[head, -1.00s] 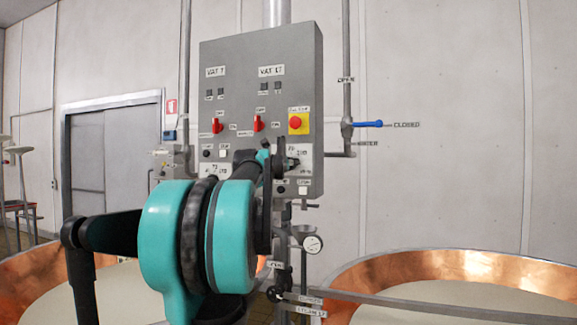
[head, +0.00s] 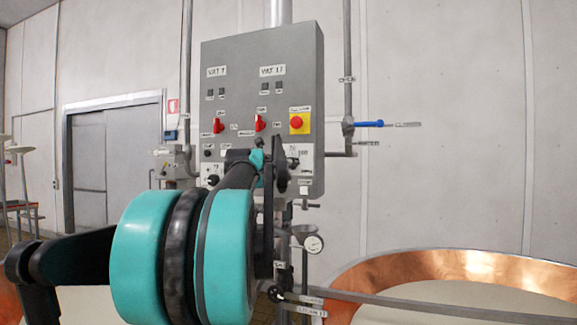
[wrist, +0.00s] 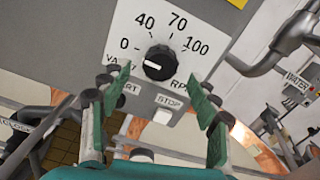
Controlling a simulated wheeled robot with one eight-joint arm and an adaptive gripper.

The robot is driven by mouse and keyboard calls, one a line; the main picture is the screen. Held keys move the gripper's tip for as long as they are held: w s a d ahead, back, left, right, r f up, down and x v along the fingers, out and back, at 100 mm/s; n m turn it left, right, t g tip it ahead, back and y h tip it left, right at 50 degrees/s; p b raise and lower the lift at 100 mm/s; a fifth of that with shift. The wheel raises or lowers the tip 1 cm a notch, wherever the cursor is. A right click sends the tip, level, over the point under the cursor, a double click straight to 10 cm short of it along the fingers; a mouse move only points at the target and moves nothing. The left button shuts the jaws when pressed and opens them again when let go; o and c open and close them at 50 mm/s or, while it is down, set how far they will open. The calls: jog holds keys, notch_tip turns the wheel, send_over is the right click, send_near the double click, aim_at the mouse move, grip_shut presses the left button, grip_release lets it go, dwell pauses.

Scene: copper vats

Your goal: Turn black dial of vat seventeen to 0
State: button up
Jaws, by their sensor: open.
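The black dial (wrist: 160,62) is on a white plate marked 0, 40, 70, 100 and RPM in the wrist view. Its white line lies toward the plate's left side, below the 0; the exact setting is hard to read. My gripper (wrist: 161,88) is open, with one green finger left of the dial and one to its lower right, and nothing between them. I cannot tell whether either finger touches the dial. In the head view my gripper (head: 285,165) is at the lower right of the grey panel, under the VAT 17 label (head: 272,70), and the dial is mostly hidden.
The grey panel (head: 240,100) also carries red switches (head: 260,123) and a red stop button (head: 296,122) on yellow. A stop button (wrist: 163,116) sits below the dial. Pipes with a blue-handled valve (head: 369,124) stand right. A copper vat (head: 430,265) is at lower right.

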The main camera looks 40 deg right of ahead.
jog(key=v, duration=0.7)
dwell(0.4)
